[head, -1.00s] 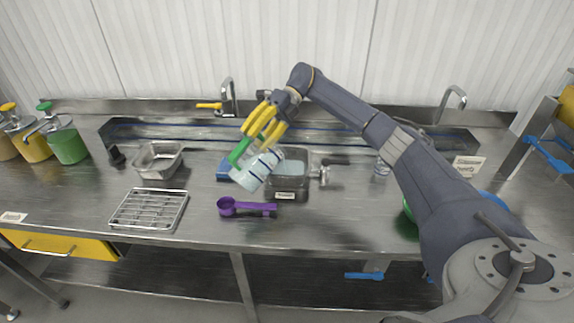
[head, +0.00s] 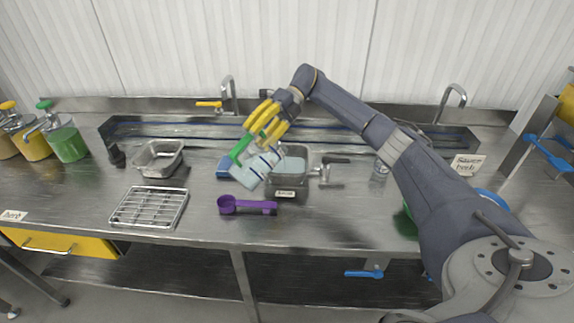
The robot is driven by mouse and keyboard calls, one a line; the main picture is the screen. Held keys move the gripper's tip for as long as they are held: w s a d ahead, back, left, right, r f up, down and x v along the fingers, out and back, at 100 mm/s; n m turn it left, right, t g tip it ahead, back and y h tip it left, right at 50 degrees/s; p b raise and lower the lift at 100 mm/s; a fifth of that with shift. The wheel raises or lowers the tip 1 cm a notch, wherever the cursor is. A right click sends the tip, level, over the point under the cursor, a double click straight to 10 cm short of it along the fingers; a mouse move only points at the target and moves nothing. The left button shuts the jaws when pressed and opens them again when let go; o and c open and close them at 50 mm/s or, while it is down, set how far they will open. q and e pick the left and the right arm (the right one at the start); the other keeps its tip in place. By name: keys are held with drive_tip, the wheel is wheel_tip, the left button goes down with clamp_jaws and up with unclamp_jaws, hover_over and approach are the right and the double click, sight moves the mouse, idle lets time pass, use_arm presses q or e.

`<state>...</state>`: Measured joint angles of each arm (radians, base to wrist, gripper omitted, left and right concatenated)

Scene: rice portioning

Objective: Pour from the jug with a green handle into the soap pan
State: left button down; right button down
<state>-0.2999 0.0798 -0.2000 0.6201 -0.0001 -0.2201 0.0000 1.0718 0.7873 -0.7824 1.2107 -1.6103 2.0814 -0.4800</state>
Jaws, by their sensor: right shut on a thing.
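The jug (head: 253,171) is pale and translucent with dark bands and a green handle (head: 239,149). My right gripper (head: 264,126), with yellow fingers, is shut on the green handle. It holds the jug strongly tilted, at the left edge of a metal pan (head: 301,187). The pan holds pale blue-grey liquid and has a small label on its front, too small to read surely. The jug overlaps the pan's left side in the picture. No stream between them can be made out. My left gripper is not in view.
A purple scoop (head: 247,205) lies in front of the pan, and a blue item (head: 224,168) is partly behind the jug. A valve (head: 330,172) sticks out right of the pan. An empty metal pan (head: 160,158) and a wire rack (head: 149,207) are left.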

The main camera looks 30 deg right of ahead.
drive_tip(key=shift+w+d+f+y+p, duration=0.1)
drive_tip(key=shift+w+d+y+p, duration=0.1)
drive_tip(key=shift+d+y+p, duration=0.45)
idle(0.9)
